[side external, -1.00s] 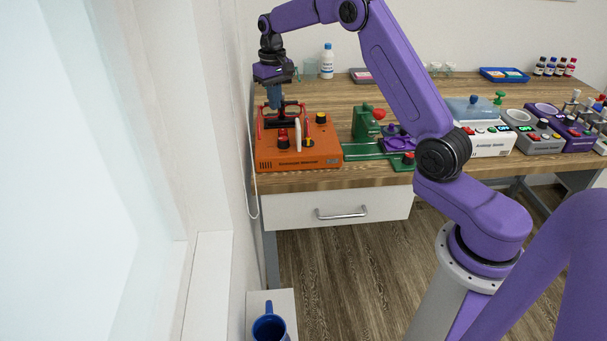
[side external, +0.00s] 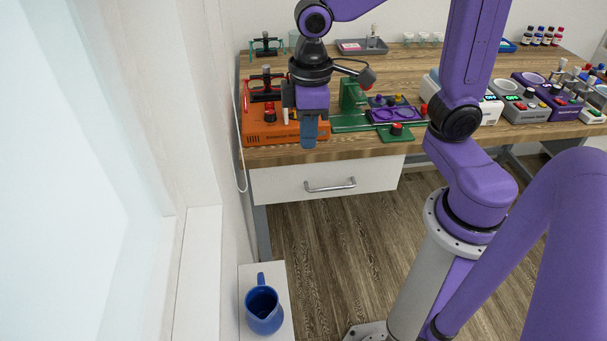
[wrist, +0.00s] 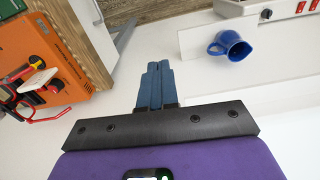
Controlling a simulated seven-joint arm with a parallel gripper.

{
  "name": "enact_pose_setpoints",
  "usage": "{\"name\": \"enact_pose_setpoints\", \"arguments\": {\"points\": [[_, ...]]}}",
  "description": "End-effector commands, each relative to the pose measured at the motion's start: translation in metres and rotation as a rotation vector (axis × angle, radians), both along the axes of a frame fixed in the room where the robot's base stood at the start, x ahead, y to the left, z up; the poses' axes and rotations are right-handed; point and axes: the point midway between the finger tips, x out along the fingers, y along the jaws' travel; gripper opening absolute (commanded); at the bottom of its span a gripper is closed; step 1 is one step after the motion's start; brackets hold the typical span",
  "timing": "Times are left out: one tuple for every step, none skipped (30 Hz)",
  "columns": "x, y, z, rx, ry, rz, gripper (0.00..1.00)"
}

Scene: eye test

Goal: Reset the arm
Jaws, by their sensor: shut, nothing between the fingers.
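My gripper (side external: 310,133) has blue fingers pointing down in the side external view, in front of the right part of the orange device (side external: 257,133). I see no contact between them. In the wrist view the fingers of my gripper (wrist: 158,72) lie side by side, shut, with nothing between them. The orange device (wrist: 30,62) shows at the left of the wrist view, apart from the fingers. My arm is bent above the bench, and its wrist hides part of the device.
A blue pitcher (side external: 263,309) stands on a white stand (side external: 247,285) below the bench, near the wall. The wooden bench (side external: 270,156) has a drawer (side external: 280,185) under its front edge. A green fixture (side external: 352,124) stands right of my gripper, with several instruments farther right.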

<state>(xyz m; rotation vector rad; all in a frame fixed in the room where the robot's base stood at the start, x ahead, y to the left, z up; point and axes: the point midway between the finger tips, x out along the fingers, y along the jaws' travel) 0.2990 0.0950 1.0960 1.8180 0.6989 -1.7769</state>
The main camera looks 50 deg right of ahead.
Motion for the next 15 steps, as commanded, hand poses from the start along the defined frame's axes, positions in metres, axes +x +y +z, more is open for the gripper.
{"name": "enact_pose_setpoints", "arguments": {"points": [[-0.021,-0.003,-0.001,0.001,-0.001,0.051,0.0],[-0.032,-0.005,-0.003,0.002,-0.001,0.079,0.0],[-0.047,-0.008,-0.004,0.003,-0.003,0.115,0.0],[-0.057,-0.01,-0.006,0.003,-0.003,0.142,0.0],[-0.067,-0.013,-0.008,0.003,-0.003,0.169,0.0],[-0.08,-0.017,-0.01,0.003,-0.003,0.202,0.0],[-0.088,-0.02,-0.012,0.004,-0.003,0.225,0.0],[-0.096,-0.023,-0.013,0.005,-0.004,0.248,0.0],[-0.105,-0.027,-0.015,0.005,-0.005,0.275,0.0],[-0.112,-0.03,-0.017,0.006,-0.005,0.292,0.0],[-0.117,-0.032,-0.018,0.006,-0.005,0.308,0.0],[-0.123,-0.035,-0.02,0.006,-0.005,0.326,0.0],[-0.126,-0.037,-0.021,0.006,-0.005,0.337,0.0],[-0.129,-0.039,-0.022,0.005,-0.004,0.346,0.0],[-0.132,-0.04,-0.023,0.006,-0.004,0.355,0.0]]}}
